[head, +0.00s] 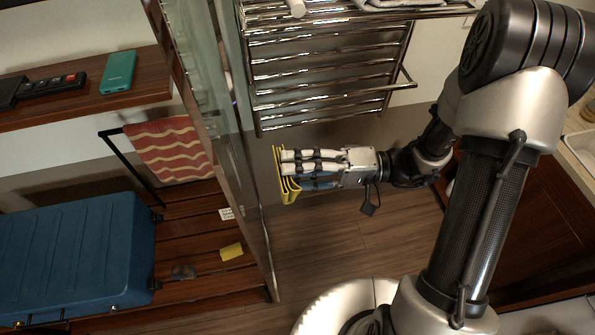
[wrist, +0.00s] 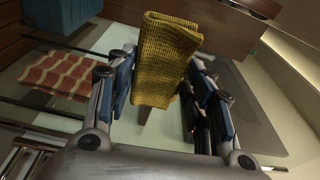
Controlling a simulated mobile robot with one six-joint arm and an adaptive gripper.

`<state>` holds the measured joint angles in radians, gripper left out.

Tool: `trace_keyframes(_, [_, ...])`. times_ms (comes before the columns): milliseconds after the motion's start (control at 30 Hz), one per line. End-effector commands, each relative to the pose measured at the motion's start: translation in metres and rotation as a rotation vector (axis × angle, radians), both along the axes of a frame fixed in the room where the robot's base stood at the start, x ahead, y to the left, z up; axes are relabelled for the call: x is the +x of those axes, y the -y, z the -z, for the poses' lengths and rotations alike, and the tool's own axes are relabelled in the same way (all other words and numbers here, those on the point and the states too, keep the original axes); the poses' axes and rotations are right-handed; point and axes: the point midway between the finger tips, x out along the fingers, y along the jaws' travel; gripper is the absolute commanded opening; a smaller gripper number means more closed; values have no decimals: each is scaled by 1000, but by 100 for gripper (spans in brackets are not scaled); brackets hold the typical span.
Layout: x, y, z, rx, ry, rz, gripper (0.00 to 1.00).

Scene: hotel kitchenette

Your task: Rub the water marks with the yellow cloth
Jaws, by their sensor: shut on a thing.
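My gripper (head: 284,165) is shut on the folded yellow cloth (head: 283,185), which sticks out past the fingertips. In the wrist view the waffle-textured yellow cloth (wrist: 165,60) stands between the two blue-padded fingers. The cloth faces a tall glass panel (head: 205,60), seen at a steep slant in the head view, to the left of my gripper. In the head view a small gap shows between the cloth and the panel's edge; contact is unclear. I cannot make out water marks on the glass in either view.
A chrome towel rack (head: 325,75) is on the wall above my gripper. Beyond the glass are a blue suitcase (head: 75,255), a red striped towel (head: 168,150) and a wooden shelf (head: 60,95) with a teal box (head: 119,72). Wooden floor (head: 345,235) below my gripper is clear.

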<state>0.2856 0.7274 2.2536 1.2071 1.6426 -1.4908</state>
Motion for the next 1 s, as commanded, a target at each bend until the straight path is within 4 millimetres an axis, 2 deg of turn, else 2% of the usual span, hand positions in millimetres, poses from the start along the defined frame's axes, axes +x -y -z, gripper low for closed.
trace_keyframes(533, [-13,-49,-1,-2,-1,-4,29])
trace_keyframes(1000, [-14,-56,0,-3,0,-3,29])
